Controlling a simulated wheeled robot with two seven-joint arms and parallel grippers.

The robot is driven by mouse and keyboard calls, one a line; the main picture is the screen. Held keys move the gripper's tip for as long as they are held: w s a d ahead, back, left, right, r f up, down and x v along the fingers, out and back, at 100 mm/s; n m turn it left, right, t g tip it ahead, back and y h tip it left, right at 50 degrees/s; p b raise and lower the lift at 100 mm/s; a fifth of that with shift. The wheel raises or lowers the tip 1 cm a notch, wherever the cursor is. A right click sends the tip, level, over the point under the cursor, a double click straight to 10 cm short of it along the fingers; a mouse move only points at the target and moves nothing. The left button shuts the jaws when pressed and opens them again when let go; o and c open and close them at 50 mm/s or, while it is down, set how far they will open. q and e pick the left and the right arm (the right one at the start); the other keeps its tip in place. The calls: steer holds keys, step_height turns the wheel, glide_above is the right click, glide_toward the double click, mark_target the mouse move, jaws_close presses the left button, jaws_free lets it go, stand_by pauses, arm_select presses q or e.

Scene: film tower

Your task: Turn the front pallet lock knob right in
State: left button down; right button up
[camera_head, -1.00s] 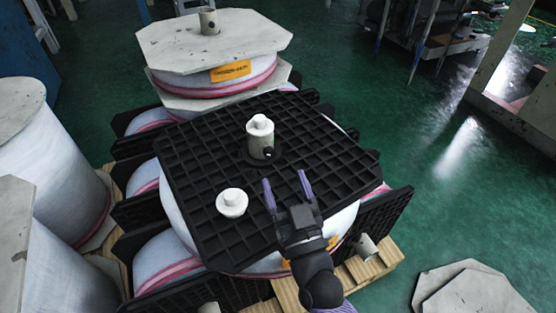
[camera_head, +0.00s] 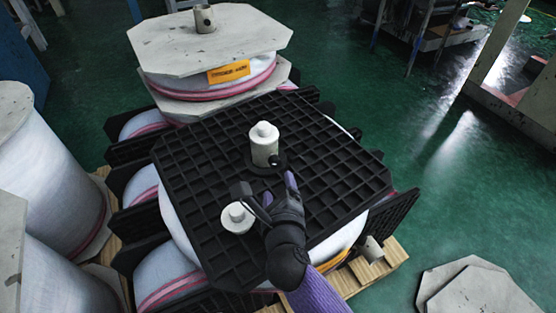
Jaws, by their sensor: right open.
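A black grid pallet (camera_head: 190,170) lies flat on top of the front film rolls. A pale upright core tube (camera_head: 264,146) with a white cap stands at its middle. A small dark knob (camera_head: 274,160) shows on the tube's right side. A separate white round knob-like plug (camera_head: 237,217) sits on the pallet at front left. My right gripper (camera_head: 271,190) is open over the pallet, between the plug and the tube. One finger is close beside the plug; I cannot tell if it touches. The other purple finger points toward the tube's base. My left gripper is not in view.
Behind is another roll stack with a pale octagonal board (camera_head: 160,45) and a tube (camera_head: 204,18). White rolls (camera_head: 50,170) stand at left. Black side panels (camera_head: 130,218) stick out around the stack. Octagonal boards (camera_head: 480,290) lie on the floor at lower right.

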mark_target(276, 164)
steer(key=b+x, duration=0.2)
steer(key=x, duration=0.2)
steer(key=b+x, duration=0.2)
steer(key=x, duration=0.2)
steer(key=shift+w+f, duration=0.1)
steer(key=shift+f, duration=0.2)
steer(key=shift+w+r, duration=0.1)
steer(key=shift+w, duration=0.2)
steer(key=c, duration=0.4)
jaws_close()
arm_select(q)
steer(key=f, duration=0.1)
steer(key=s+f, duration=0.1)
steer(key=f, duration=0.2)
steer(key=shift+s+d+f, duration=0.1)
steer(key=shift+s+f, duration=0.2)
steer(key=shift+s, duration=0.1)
arm_select(e)
steer(key=shift+r, duration=0.1)
